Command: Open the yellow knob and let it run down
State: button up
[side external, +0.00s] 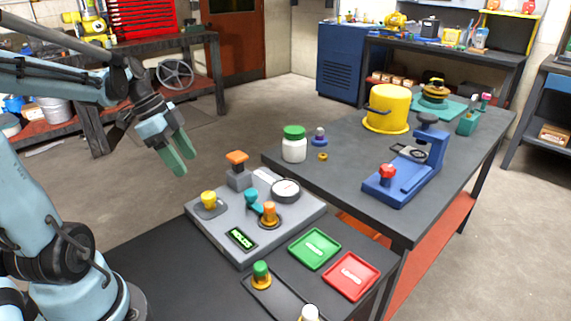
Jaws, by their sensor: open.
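The panel also bears an orange-topped block (237,160), a teal knob or valve (251,197), an orange knob (269,212), a round white gauge (286,189) and a small display with green characters (241,238), too small to read surely. My gripper (173,158) is open and empty, with green fingers pointing down. In the picture it is above and left of the yellow knob, apart from everything on the panel.
A green tray (315,249) and a red tray (351,276) lie right of the panel. A green-topped motor (260,274) stands in front. The farther table holds a white jar (294,146), yellow bucket (388,109) and blue press (404,172). Space around my gripper looks clear.

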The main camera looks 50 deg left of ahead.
aim_at(207, 195)
jog(key=x, duration=0.9)
jog(key=shift+w+d+f, duration=0.1)
jog(key=shift+d+f, duration=0.05)
jog(key=shift+f, duration=0.2)
jog(key=c, duration=1)
